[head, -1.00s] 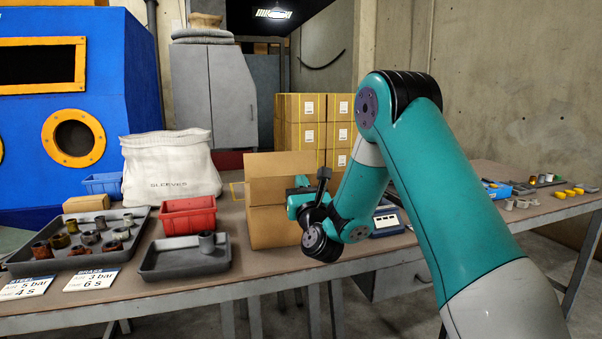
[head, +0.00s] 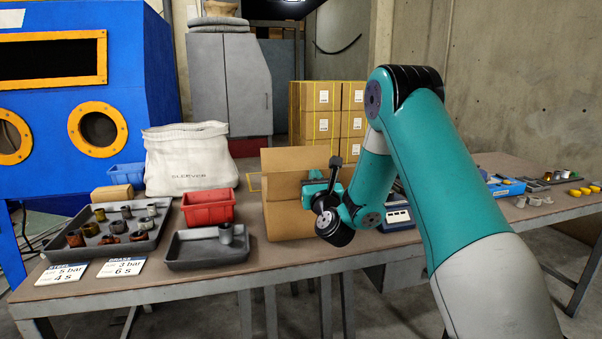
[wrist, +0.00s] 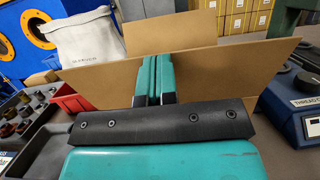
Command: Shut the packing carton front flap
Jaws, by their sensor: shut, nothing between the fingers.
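The packing carton (head: 285,220) stands on the table with its top open, left of my forearm in the head view. Its back flap (wrist: 172,36) stands upright. The front flap (wrist: 105,84) spans the wrist view as a wide brown panel, raised and nearer to me than the back flap. My gripper (wrist: 159,62) is shut and empty, its teal fingers in front of the front flap's middle; I cannot tell whether they touch it. In the head view my gripper (head: 315,184) is at the carton's front right, its fingertips unclear and part of the carton hidden by my wrist.
A red bin (head: 208,209), a grey tray (head: 190,262) and a white sack (head: 190,165) stand left of the carton. A blue scale-like device (head: 398,217) is close on the right. Stacked boxes (head: 325,110) stand behind the table.

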